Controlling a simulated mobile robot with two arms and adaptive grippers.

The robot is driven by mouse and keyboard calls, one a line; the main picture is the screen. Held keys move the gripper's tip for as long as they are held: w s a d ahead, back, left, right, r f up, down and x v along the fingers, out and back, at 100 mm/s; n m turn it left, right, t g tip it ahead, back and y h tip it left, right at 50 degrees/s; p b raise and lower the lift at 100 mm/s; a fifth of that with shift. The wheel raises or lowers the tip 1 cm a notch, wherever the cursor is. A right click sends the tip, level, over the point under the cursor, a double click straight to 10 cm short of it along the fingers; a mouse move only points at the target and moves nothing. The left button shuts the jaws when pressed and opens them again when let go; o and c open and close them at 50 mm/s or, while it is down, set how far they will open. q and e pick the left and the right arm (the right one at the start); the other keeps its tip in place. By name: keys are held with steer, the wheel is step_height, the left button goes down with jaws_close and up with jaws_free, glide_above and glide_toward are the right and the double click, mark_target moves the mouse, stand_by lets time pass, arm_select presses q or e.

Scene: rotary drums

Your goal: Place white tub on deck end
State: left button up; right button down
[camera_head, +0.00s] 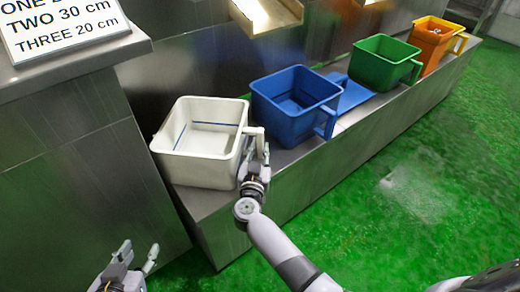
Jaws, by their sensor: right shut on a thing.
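The white tub (196,169) stands upright at the near left end of the steel deck (196,202). It looks empty, with a blue line around its inside. Its handle is on the right side, facing the floor aisle. My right gripper (256,160) is at that handle and shut on it. The fingers partly hide the handle's lower part. Whether the tub's base rests fully on the deck is hard to tell. My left gripper (136,262) is open and empty at the lower left, low in front of the steel cabinet and away from the tub.
A blue tub (283,92) stands just right of the white tub. Beyond it are a flat blue piece (350,97), a green tub (383,62) and an orange tub (432,42). A sign (62,25) stands on the left cabinet. The green floor (400,190) is clear.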

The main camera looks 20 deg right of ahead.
steer(key=c, duration=1.5)
jaws_free()
steer(key=shift+s, duration=0.1)
steer(key=p+v, duration=0.2)
steer(key=v, duration=0.5)
steer(key=shift+s+a+r+p, duration=0.1)
steer(key=shift+s+a+p, duration=0.05)
steer(key=shift+p, duration=0.15)
arm_select(q)
steer(key=s+a+f+g+y, duration=0.1)
steer(key=s+a+f+g, duration=0.1)
steer(key=s, duration=0.4)
steer(key=s+a+f+g+y, duration=0.1)
steer(key=s+a+f+g, duration=0.1)
steer(key=s+g, duration=0.3)
steer(key=shift+s+a+f+g+p, duration=0.15)
steer(key=shift+s+f+g+p, duration=0.25)
steer(key=shift+s+f, duration=0.35)
arm_select(e)
steer(key=v, duration=0.4)
steer(key=shift+s+a, duration=0.15)
steer(key=shift+s, duration=0.05)
